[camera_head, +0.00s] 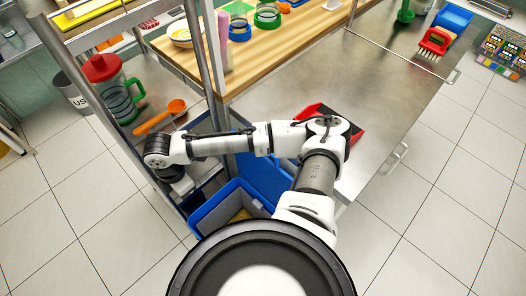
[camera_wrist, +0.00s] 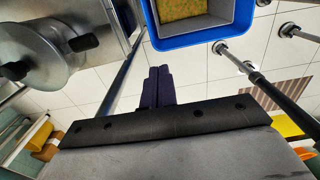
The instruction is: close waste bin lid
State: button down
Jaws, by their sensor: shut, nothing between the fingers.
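The waste bin (camera_head: 212,205) stands on the floor below the steel counter in the head view. It is grey with a blue rim, and something yellow lies inside. A blue panel that looks like its raised lid (camera_head: 260,178) stands at the bin's right side, partly hidden by my arm. The open bin top also shows at the upper edge of the wrist view (camera_wrist: 206,38). My gripper (camera_wrist: 159,70) is shut and empty, with its dark fingers just short of the bin's rim in the picture. The head view does not show the fingertips clearly.
A steel pot (camera_wrist: 38,58) is at the left of the wrist view. A shelf rack with metal posts (camera_head: 200,60) stands beside the bin, holding a red-lidded jug (camera_head: 112,88). A red dustpan (camera_head: 312,112) lies on the steel counter (camera_head: 385,90). Tiled floor is clear at lower left.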

jog(key=shift+s+a+f, duration=0.1)
jog(key=shift+f, duration=0.1)
jog(key=shift+f, duration=0.1)
jog(key=shift+s+a+f+b, duration=0.3)
jog(key=shift+f, duration=0.25)
jog(key=shift+s+a+f+b, duration=0.35)
jog(key=shift+f, duration=0.2)
jog(key=shift+s+a+f+b, duration=0.3)
jog(key=shift+f, duration=0.25)
